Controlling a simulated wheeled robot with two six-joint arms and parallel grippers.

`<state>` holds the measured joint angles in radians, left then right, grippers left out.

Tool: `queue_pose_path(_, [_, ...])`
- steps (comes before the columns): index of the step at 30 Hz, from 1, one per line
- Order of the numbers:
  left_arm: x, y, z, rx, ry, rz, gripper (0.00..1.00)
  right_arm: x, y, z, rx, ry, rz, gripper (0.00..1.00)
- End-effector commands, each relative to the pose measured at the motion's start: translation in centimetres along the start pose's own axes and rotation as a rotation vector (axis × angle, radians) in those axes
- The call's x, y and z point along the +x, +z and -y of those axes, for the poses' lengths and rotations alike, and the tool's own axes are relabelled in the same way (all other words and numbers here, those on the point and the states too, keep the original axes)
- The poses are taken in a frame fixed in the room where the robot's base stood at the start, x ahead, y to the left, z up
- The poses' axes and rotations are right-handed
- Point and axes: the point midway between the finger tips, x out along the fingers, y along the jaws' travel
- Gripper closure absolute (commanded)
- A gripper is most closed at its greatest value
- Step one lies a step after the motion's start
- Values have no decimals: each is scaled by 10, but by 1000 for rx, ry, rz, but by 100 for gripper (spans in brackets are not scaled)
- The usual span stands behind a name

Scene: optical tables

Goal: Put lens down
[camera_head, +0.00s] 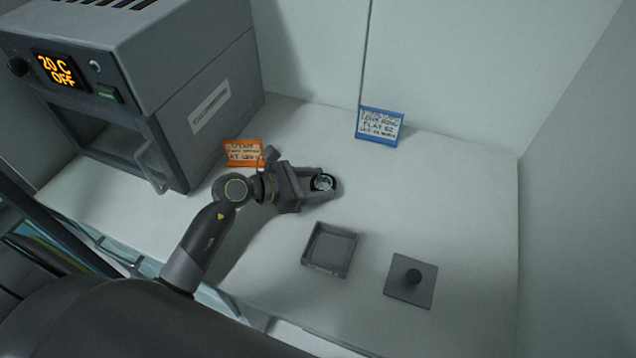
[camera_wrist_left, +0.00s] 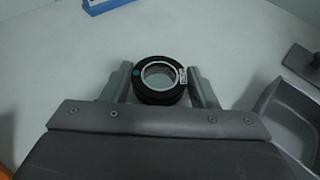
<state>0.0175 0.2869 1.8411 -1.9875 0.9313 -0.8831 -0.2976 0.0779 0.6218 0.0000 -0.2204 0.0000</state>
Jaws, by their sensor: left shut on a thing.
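The lens (camera_head: 323,183) is a small round glass in a black ring mount. It is between the fingers of my left gripper (camera_head: 318,181), which is shut on it, over the white table behind the grey tray. In the left wrist view the lens (camera_wrist_left: 160,80) lies flat, face up, with a green dot and a small white label on its ring, and a finger of my left gripper (camera_wrist_left: 160,88) is on each side. I cannot tell whether the lens touches the table. My right gripper is not in view.
An open, empty grey tray (camera_head: 315,268) and a square lid with a knob (camera_head: 412,278) are on the white table (camera_head: 450,190). A blue-framed sign (camera_head: 379,126) and an orange sign (camera_head: 243,154) stand behind. A grey oven (camera_head: 190,75) is at left. The right side is clear.

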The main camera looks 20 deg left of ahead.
Motion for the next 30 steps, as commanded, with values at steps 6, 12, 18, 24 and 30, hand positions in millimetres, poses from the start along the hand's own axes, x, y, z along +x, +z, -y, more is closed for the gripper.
queue_pose_path(6, [2, -4, 0, 2, 1, 1, 70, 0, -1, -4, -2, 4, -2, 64])
queue_pose_path(12, [3, -8, 0, 1, 1, 1, 70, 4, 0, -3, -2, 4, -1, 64])
queue_pose_path(18, [3, -7, 0, 1, 1, 0, 25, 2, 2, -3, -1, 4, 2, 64])
queue_pose_path(24, [2, -7, 0, 1, 1, 0, 25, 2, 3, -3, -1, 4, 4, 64])
queue_pose_path(30, [-4, -5, -1, 3, 2, -2, 25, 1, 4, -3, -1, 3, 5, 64])
